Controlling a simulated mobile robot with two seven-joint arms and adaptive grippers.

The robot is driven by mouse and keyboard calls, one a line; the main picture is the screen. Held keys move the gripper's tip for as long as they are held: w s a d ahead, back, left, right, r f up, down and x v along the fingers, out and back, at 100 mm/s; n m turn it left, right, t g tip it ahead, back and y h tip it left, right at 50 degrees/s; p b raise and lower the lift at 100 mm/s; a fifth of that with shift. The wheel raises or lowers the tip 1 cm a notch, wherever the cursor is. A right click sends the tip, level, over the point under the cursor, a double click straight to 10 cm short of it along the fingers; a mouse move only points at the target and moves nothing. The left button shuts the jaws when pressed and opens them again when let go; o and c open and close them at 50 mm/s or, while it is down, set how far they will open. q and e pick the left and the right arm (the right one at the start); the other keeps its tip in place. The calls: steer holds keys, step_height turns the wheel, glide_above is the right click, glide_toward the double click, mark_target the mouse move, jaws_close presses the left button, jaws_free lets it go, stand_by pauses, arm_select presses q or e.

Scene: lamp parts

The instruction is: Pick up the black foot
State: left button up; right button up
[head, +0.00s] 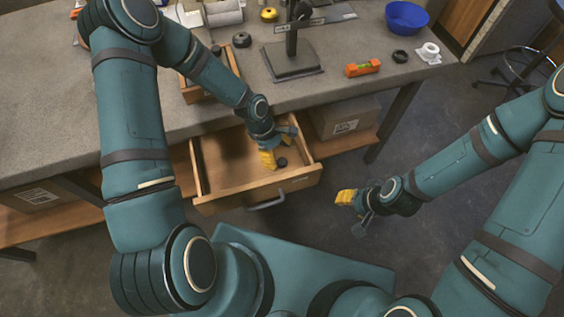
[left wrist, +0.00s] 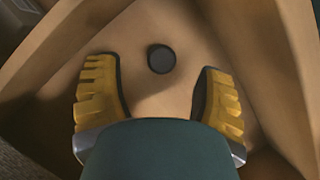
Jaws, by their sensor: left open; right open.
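The black foot (left wrist: 160,59) is a small dark round piece lying on the wooden floor of the open drawer (head: 222,172). In the head view the foot (head: 282,162) shows just right of my left gripper's yellow fingers. My left gripper (head: 275,155) is inside the drawer, pointing down. In the left wrist view my left gripper (left wrist: 160,100) is open and empty, with the foot between and beyond the lines of its two fingers, apart from both. My right gripper (head: 352,208) is open and empty over the floor, right of the drawer.
The grey table (head: 60,110) lies behind the drawer, with a dark stand (head: 292,62), an orange level (head: 362,68), a black ring (head: 400,56) and a blue bowl (head: 406,16). A cardboard box (head: 343,120) sits on the shelf right of the drawer. The drawer walls surround my left gripper.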

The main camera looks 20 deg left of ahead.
mark_target(282, 161)
arm_select(q)
steer(key=x, duration=0.3)
steer(key=shift+s+d+f+b, duration=0.1)
steer(key=shift+d+f+b, duration=0.05)
steer(key=shift+f+b, duration=0.2)
steer(key=c, duration=1)
steer(key=shift+r, duration=0.1)
